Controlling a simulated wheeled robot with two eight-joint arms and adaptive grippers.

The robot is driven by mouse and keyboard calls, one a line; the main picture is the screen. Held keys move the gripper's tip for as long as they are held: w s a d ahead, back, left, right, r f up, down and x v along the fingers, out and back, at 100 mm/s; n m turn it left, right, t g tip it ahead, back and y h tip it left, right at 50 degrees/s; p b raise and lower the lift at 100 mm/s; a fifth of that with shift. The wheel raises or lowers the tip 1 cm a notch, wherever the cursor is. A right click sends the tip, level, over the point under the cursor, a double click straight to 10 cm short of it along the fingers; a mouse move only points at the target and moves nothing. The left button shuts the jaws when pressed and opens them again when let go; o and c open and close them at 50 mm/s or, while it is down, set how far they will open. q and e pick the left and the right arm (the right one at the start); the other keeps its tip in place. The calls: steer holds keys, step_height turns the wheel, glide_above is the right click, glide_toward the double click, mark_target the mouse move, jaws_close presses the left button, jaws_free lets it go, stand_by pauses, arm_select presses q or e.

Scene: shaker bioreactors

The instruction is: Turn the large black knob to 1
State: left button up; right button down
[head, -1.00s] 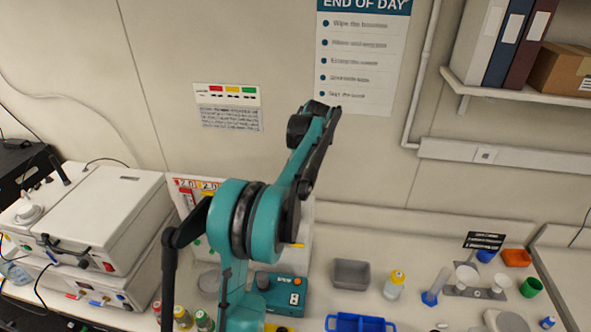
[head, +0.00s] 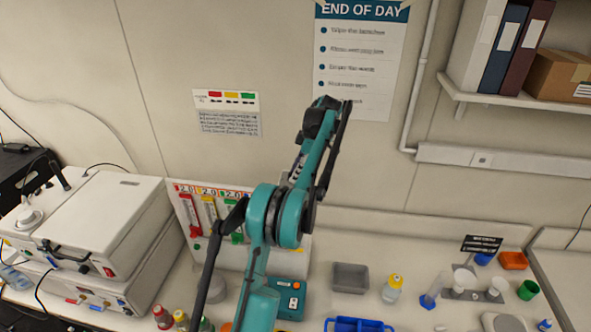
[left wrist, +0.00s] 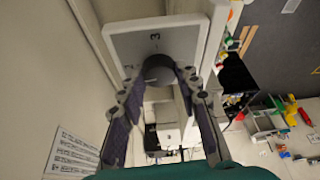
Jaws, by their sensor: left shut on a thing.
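The large black knob (left wrist: 158,69) shows in the left wrist view as a dark round cap on a pale panel (left wrist: 182,44). Above it the panel bears a mark that looks like a 3, and a fainter mark to its left. A pointer on the knob cannot be made out. My left gripper (left wrist: 160,80) is shut on the knob, one finger on each side. In the head view my teal left arm rises through the middle; its fingers and the knob cannot be made out there. My right gripper is not in view.
A white instrument (head: 112,223) stands on the bench at left. A panel with coloured flow tubes (head: 185,205) is partly behind my arm. A teal box (head: 291,298), grey tray (head: 350,277), blue rack (head: 358,325) and yellow-capped bottle (head: 392,290) stand to the right.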

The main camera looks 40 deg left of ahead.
arm_select(q)
steer(key=n+h+p, duration=0.1)
steer(key=n+p, duration=0.1)
steer(key=n+g+p, duration=0.1)
steer(key=n, duration=0.2)
steer(key=shift+w+a+r+h+p, duration=0.1)
steer(key=shift+a+h+p, duration=0.05)
steer(key=shift+h+p, duration=0.25)
steer(key=shift+n+g+h+p, duration=0.3)
steer(key=shift+n+h+p, duration=0.4)
steer(key=shift+n, duration=1.1)
steer(key=shift+f, duration=0.2)
steer(key=o, duration=1.2)
steer(key=shift+c, duration=0.2)
steer(key=shift+r, duration=0.1)
